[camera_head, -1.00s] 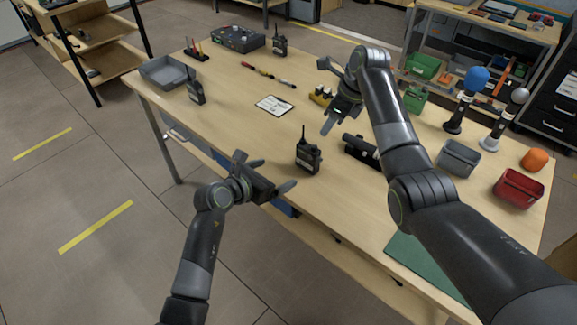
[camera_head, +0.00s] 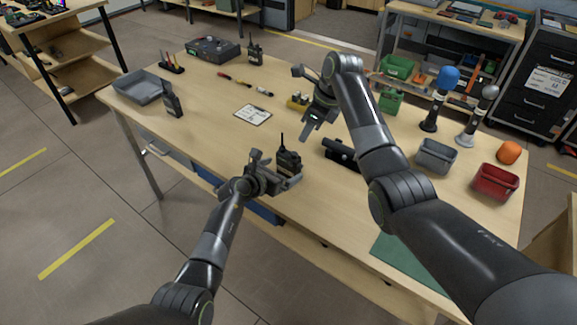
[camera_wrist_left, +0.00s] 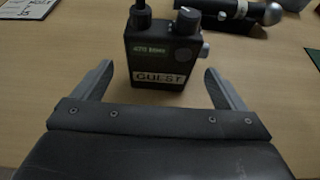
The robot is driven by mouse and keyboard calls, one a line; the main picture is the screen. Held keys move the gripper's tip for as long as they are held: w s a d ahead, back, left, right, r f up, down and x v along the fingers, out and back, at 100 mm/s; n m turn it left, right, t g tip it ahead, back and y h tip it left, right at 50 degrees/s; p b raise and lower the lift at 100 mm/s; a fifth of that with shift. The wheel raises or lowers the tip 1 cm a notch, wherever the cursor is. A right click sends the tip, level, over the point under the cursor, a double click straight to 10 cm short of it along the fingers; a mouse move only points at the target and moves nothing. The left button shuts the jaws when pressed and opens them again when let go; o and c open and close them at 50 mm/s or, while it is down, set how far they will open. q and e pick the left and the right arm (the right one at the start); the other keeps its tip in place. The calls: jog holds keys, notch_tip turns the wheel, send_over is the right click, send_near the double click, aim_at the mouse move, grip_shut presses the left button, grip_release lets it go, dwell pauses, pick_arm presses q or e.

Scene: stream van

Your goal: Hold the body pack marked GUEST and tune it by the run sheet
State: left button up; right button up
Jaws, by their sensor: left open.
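The black body pack (camera_head: 288,160) stands upright near the front edge of the table. In the left wrist view the pack (camera_wrist_left: 160,55) shows a white GUEST label, a small green display with unclear text, a top knob and an antenna. My left gripper (camera_head: 276,172) is open, with its fingers (camera_wrist_left: 160,88) reaching to either side of the pack's lower front, apart from it. My right gripper (camera_head: 312,128) hangs above the table behind the pack; its jaw state is unclear. The run sheet (camera_head: 253,114) is probably the white sheet lying flat mid-table.
Two similar black packs stand at the left (camera_head: 172,100) and the back (camera_head: 255,54). A dark handheld device (camera_head: 341,152) lies right of the GUEST pack. A grey bin (camera_head: 436,157), a red bin (camera_head: 496,182) and microphones (camera_head: 440,98) stand at the right.

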aim_at(285, 168)
pick_arm(q)
jog(key=shift+x, duration=2.3)
jog(key=shift+c, duration=0.4)
